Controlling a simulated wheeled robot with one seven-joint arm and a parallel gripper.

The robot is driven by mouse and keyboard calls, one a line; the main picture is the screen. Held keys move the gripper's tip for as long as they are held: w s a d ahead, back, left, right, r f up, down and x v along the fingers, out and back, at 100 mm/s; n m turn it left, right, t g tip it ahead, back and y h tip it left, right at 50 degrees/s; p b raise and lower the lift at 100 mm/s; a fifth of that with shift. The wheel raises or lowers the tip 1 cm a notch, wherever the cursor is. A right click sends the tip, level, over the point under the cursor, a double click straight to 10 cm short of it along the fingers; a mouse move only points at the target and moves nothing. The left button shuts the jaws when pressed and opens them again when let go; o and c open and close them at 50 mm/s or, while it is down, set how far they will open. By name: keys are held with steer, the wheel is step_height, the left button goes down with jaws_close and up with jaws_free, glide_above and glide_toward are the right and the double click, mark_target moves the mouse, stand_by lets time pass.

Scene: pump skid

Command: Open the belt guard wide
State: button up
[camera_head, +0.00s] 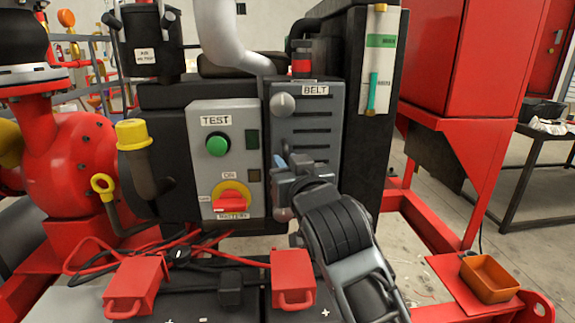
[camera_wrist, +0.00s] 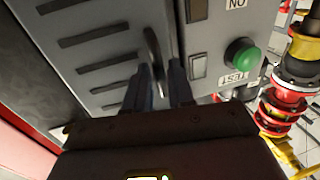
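The belt guard (camera_head: 313,125) is a grey slotted panel labelled BELT, with a round grey knob (camera_head: 282,104) near its top left. It looks shut, flush with its housing. In the wrist view the slotted guard (camera_wrist: 95,45) fills the upper left, and a thin curved handle (camera_wrist: 152,48) stands out near its edge. My gripper (camera_head: 282,168) is at the guard's lower left edge. In the wrist view my gripper's dark fingers (camera_wrist: 161,80) are close together, one on each side of the handle's near end. Whether they press on it is hidden.
Left of the guard is a grey panel with a green TEST button (camera_head: 217,145) and a red-yellow rotary switch (camera_head: 231,197). A black housing with a gauge strip (camera_head: 378,60) stands to the right. Red boxes with handles (camera_head: 136,287) sit in front. An orange tray (camera_head: 489,278) is at lower right.

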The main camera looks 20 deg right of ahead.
jaws_close()
